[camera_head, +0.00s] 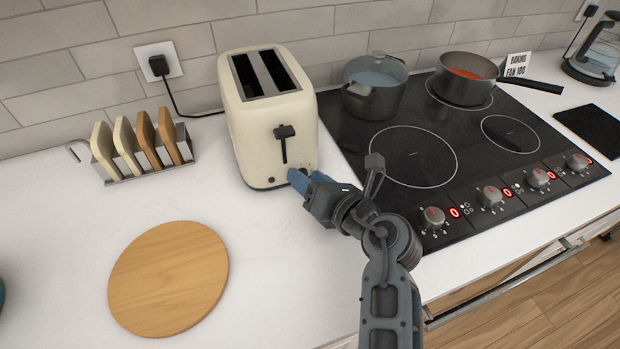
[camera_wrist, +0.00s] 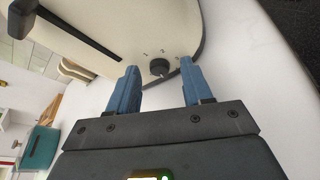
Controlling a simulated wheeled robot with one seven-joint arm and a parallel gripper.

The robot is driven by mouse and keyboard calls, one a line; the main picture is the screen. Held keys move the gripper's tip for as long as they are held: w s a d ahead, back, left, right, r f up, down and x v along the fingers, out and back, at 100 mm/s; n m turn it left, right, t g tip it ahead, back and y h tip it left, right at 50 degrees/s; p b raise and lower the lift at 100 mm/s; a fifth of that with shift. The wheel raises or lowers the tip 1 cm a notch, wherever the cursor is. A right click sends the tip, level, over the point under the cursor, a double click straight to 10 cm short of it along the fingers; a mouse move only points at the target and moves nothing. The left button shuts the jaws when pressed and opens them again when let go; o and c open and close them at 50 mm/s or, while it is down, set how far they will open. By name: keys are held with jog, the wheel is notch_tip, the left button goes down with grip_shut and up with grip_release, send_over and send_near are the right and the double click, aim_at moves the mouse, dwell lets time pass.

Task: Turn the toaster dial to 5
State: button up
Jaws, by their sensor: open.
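The cream toaster (camera_head: 262,122) stands upright on the white counter against the tiled wall, with two empty slots on top and a black lever (camera_head: 285,133) on its front. My gripper (camera_head: 296,178) is at the lower right of the toaster's front. In the head view my gripper hides the dial.
A rack (camera_head: 150,165) with several slices stands left of the toaster. A round wooden board (camera_head: 169,278) lies front left. A black cooktop (camera_head: 430,150) with a pot (camera_head: 374,100), a pan (camera_head: 464,88) and several knobs lies to the right. The counter before the toaster is clear.

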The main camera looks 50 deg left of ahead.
jog(key=shift+d, duration=0.1)
jog(key=v, duration=0.7)
jog(key=shift+d+r+b, duration=0.1)
jog(key=shift+d+b, duration=0.15)
jog(key=shift+b, duration=0.15)
